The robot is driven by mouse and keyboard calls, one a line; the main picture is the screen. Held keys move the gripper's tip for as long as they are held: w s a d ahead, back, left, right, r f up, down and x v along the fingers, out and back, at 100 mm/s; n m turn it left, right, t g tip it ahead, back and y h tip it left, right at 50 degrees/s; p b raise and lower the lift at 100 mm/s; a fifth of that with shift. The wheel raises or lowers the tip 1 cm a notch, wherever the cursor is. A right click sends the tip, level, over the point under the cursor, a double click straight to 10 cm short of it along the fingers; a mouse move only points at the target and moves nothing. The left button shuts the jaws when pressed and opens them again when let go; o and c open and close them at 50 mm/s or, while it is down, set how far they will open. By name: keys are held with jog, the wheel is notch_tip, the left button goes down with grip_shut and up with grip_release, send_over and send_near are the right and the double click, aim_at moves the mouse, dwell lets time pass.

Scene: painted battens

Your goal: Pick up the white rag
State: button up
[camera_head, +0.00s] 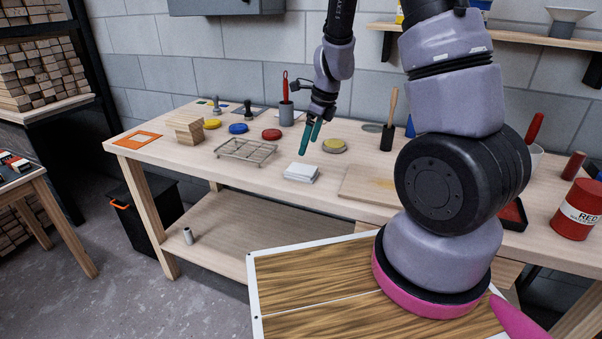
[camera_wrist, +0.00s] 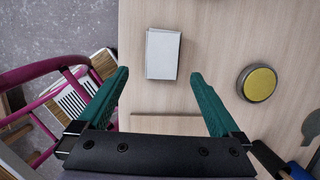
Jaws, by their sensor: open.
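The white rag (camera_head: 301,173) lies folded flat near the front edge of the workbench, right of the wire rack. In the wrist view the white rag (camera_wrist: 163,54) is a small pale rectangle ahead of my fingertips, left of the middle between them. My gripper (camera_head: 311,137) has green fingers pointing down and hangs above the bench, over and slightly behind the rag. In the wrist view my gripper (camera_wrist: 158,80) is open, its two green fingers wide apart with nothing between them. The rag is fully visible and not touched.
A wire rack (camera_head: 246,151) stands left of the rag, and a wooden board (camera_head: 368,186) lies to its right. A tin with a yellow top (camera_head: 334,146) sits behind it. It also shows in the wrist view (camera_wrist: 258,83). A red paint can (camera_head: 577,210) stands at the far right.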

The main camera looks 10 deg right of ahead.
aim_at(302, 168)
jog(key=x, duration=1)
jog(key=shift+w+d, duration=0.1)
jog(key=shift+d, duration=0.2)
jog(key=c, duration=1.2)
